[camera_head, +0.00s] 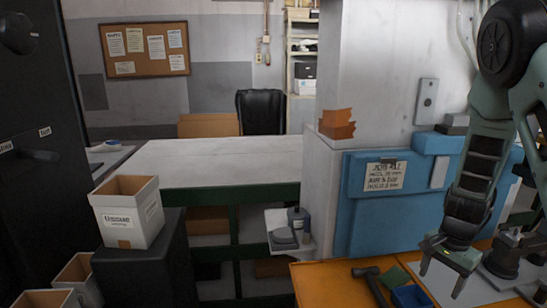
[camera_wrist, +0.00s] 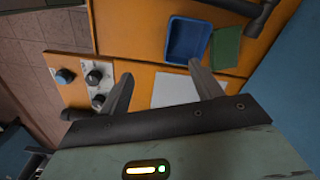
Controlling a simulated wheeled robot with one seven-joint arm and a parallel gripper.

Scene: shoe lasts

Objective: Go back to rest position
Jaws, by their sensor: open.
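My gripper (camera_head: 441,284) hangs at the lower right of the head view, over the orange bench, with its two fingers apart and nothing between them. In the wrist view my gripper (camera_wrist: 163,90) also shows open and empty, above the bench and a pale sheet (camera_wrist: 175,90). My arm comes down from the upper right of the head view, in front of the blue machine. No shoe last can be made out for certain in either view.
The orange bench (camera_head: 322,284) holds a hammer (camera_head: 371,281), a blue tray (camera_head: 411,297) and a green pad (camera_head: 394,277). The blue machine (camera_head: 360,222) stands close behind my gripper. A white box (camera_head: 127,222) stands at left. The long table (camera_head: 215,160) is mostly clear.

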